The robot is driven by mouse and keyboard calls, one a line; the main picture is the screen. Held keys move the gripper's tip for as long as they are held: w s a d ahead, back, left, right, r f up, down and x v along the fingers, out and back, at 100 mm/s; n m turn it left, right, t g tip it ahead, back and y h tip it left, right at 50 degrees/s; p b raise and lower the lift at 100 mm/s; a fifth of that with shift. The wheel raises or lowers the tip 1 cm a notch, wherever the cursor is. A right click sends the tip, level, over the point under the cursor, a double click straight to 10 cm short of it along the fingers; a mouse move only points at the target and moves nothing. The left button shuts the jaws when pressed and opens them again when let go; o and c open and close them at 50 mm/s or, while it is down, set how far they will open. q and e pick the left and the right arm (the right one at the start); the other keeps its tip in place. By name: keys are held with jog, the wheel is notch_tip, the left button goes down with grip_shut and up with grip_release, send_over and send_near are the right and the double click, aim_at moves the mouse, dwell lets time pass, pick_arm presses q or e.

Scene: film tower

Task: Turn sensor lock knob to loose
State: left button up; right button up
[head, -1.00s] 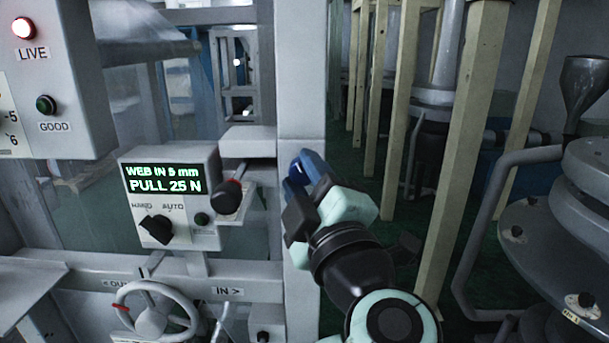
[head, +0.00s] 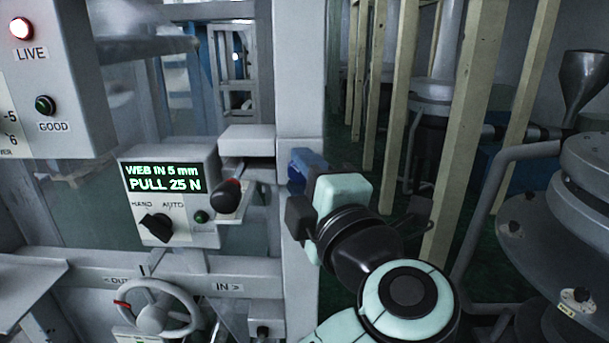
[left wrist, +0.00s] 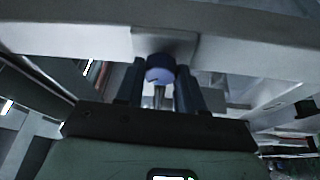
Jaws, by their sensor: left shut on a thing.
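The sensor lock knob (left wrist: 160,67) is a round blue-violet knob under a grey block in the left wrist view. It sits between the two dark fingers of my left gripper (left wrist: 161,88), which is shut on it. In the head view my left gripper (head: 302,172) is at the grey upright post, right of the display box. Its dark blue fingertips are against or very near the post, and I cannot make out the knob behind them. The knob's loose or locked marking is not readable. My right gripper is not in view.
A handwheel (head: 155,310) is below. Pale yellow posts (head: 468,130) and grey machinery (head: 580,220) stand to the right.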

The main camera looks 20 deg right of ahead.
pick_arm(q)
jog(key=shift+r, duration=0.1)
jog(key=o, duration=1)
jog(key=shift+o, duration=0.2)
jog(key=shift+s, duration=0.1)
jog(key=s+d+f+b, duration=0.1)
jog(key=s+b, duration=0.1)
jog(key=s, duration=1.1)
jog(key=shift+d, duration=0.25)
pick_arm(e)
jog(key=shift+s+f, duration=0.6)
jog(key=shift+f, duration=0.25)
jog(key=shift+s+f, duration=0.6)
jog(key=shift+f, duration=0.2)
pick_arm(q)
jog(key=shift+f, duration=0.1)
